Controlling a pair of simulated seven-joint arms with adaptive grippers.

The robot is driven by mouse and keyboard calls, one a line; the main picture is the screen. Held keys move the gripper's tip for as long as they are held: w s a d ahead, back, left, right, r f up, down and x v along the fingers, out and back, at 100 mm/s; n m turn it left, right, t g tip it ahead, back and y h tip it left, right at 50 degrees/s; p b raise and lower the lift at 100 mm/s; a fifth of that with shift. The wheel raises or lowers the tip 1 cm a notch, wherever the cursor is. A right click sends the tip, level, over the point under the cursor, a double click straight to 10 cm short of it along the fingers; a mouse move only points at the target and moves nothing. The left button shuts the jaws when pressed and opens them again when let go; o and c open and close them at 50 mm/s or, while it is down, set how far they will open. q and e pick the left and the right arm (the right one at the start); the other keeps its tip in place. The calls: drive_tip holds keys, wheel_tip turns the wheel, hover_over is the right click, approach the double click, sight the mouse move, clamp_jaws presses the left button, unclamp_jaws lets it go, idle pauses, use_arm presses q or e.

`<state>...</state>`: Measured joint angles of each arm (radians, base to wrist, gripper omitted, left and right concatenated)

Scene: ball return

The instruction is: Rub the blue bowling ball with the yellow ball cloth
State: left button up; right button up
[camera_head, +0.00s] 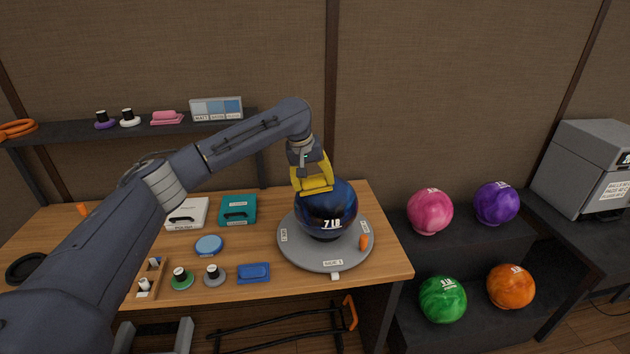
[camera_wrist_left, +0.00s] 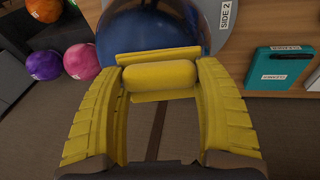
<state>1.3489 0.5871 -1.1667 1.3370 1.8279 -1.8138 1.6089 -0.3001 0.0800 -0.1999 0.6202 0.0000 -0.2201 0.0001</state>
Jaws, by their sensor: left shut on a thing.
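The blue bowling ball (camera_head: 330,213), marked 7 LB, sits on a round grey turntable (camera_head: 300,254) on the wooden table. My left gripper (camera_head: 313,184) is at the ball's upper left side, with its yellow fingers shut on the yellow ball cloth (camera_head: 317,189). In the left wrist view the cloth (camera_wrist_left: 160,76) is a folded pad between the fingertips, and the blue ball (camera_wrist_left: 150,30) is directly beyond it. The cloth appears to be against the ball or very close; exact contact cannot be told. My right gripper is not in view.
A teal case (camera_head: 238,209), a white case (camera_head: 187,213), a blue round pad (camera_head: 209,245) and a blue block (camera_head: 254,273) lie to the left. Several coloured balls rest on a rack at the right, including a pink one (camera_head: 430,212).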

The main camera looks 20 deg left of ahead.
use_arm(q)
drive_tip(key=shift+a, duration=0.1)
drive_tip(key=shift+v, duration=2.95)
drive_tip(key=shift+s, duration=0.1)
drive_tip(key=shift+v, duration=1.5)
